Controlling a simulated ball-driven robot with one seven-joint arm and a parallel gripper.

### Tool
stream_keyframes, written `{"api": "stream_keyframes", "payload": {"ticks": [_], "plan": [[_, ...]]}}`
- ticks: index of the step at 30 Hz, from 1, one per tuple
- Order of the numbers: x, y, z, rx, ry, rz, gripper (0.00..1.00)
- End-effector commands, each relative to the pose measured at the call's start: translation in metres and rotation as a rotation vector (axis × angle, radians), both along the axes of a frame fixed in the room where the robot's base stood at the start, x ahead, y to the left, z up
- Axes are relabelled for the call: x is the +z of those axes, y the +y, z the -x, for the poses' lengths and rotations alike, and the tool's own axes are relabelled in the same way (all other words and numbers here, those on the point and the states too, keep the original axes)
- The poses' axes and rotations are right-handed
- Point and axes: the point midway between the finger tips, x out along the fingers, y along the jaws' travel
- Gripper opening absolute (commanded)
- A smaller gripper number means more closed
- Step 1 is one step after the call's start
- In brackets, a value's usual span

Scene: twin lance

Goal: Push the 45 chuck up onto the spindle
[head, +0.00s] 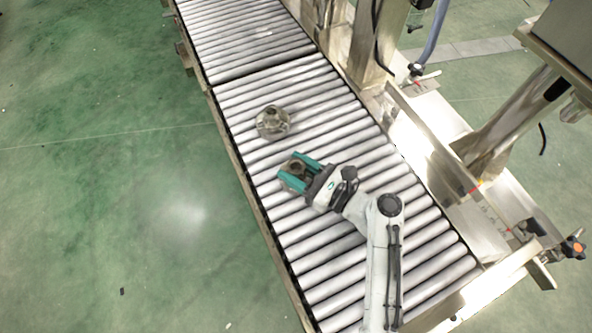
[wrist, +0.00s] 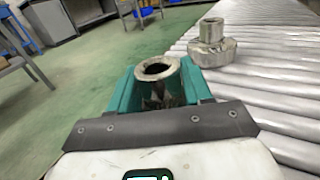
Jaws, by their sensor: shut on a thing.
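My gripper (head: 291,167) has teal jaws and is shut on a metal chuck (head: 298,170), above the roller conveyor in the head view. In the wrist view the held chuck (wrist: 172,72) shows a round rim with a dark open bore facing up, between the teal jaws. A second metal chuck (head: 272,122) stands on the rollers farther up the conveyor, apart from my gripper. In the wrist view this second chuck (wrist: 212,50) has a wide base and a narrower neck. No size marking is readable on either. I cannot make out the spindle in these views.
The roller conveyor (head: 330,265) runs from upper left to lower right. A metal machine frame (head: 440,150) with posts and knobs stands along its right side. Green floor (head: 110,200) lies open on the left. Grey cabinets (wrist: 50,22) and stools stand far back in the wrist view.

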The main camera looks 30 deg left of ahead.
Motion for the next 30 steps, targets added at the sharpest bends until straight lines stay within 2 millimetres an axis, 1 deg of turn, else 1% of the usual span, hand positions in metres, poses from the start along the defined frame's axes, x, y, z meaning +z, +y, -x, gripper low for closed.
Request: {"api": "stream_keyframes", "payload": {"ticks": [1, 15, 30], "plan": [[0.007, 0.0, -0.001, 0.0, -0.002, -0.003, 0.01], [0.025, 0.0, -0.001, 0.0, -0.002, -0.003, 0.01], [0.026, 0.0, -0.001, 0.0, -0.002, -0.003, 0.01]]}}
